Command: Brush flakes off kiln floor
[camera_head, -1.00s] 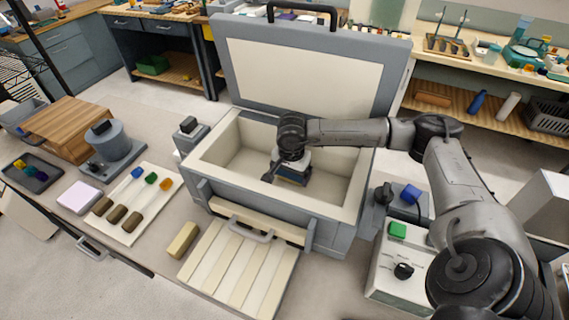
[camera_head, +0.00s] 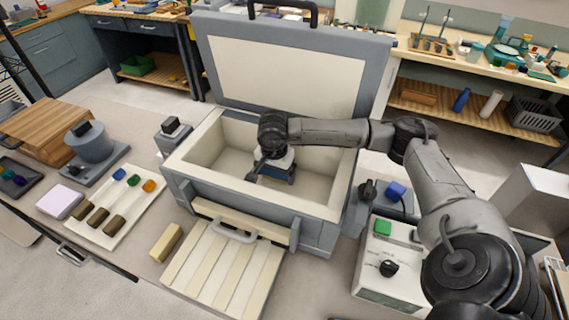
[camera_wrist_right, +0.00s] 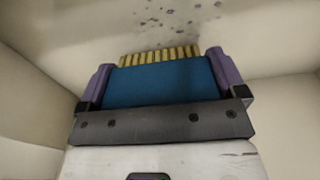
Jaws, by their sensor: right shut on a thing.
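The kiln (camera_head: 262,222) stands open in the middle of the head view, its lid raised at the back and its pale chamber facing up. My right gripper (camera_head: 277,176) is down inside the chamber. In the wrist view its purple fingers are shut on a brush (camera_wrist_right: 162,82) with a blue body and a row of yellow bristles. Several small dark flakes (camera_wrist_right: 183,22) lie on the pale kiln floor (camera_wrist_right: 270,45) beyond the bristles. I cannot tell whether the bristles touch the floor. The flakes do not show clearly in the head view. My left gripper is not in view.
The chamber walls rise around my right gripper. A slatted pale panel (camera_head: 222,265) and a tan block (camera_head: 166,242) lie in front. A white board (camera_head: 120,205) with coloured pieces is at left. A control box (camera_head: 375,260) with a green button stands at right.

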